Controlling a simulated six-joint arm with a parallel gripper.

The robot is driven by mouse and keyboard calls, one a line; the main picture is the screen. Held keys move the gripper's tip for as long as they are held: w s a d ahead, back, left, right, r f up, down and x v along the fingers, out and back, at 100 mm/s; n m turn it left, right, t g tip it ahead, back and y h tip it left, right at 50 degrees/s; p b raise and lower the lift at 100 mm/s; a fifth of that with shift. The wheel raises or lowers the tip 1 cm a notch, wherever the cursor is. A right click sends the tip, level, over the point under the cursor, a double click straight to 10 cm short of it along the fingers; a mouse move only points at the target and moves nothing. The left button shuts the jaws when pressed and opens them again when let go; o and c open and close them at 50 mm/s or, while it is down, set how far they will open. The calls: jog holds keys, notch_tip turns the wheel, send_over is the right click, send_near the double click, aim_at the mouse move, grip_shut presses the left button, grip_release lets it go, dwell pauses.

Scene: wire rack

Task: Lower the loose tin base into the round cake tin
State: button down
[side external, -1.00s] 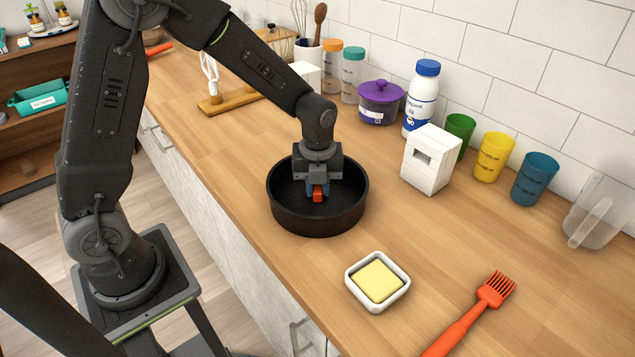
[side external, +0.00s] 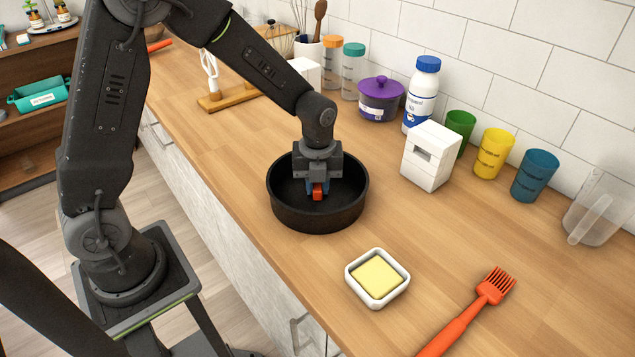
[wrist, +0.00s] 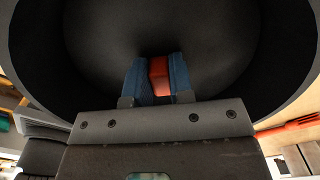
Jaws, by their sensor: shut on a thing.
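The round cake tin (side external: 317,221) is black and stands upright on the wooden counter. My gripper (side external: 317,190) is down inside the tin's opening, near its middle. Its blue fingers (wrist: 157,82) are shut on a small red-orange block (wrist: 159,74), which looks like the grip of the loose tin base. In the wrist view a dark round surface (wrist: 120,40) fills the space inside the tin wall (wrist: 275,60). I cannot tell the loose base from the tin's floor, nor how far down the base sits.
A white dish with butter (side external: 378,279) and an orange brush (side external: 465,315) lie in front. A white box (side external: 430,157) and coloured cups (side external: 493,153) stand to the right, by the tiled wall. A purple-lidded jar (side external: 380,99) is behind. Bare counter surrounds the tin.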

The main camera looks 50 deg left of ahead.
jog(key=c, duration=0.6)
grip_release()
jog(key=shift+r, duration=3.5)
notch_tip(320, 180, up, 13)
jog(key=s+f+n+t, duration=0.1)
jog(key=s+n+t, duration=0.4)
jog(key=s+n, duration=1.3)
jog(key=n, duration=0.7)
jog(key=shift+d+f+n+t, duration=0.15)
jog(key=shift+d+n+t, duration=0.15)
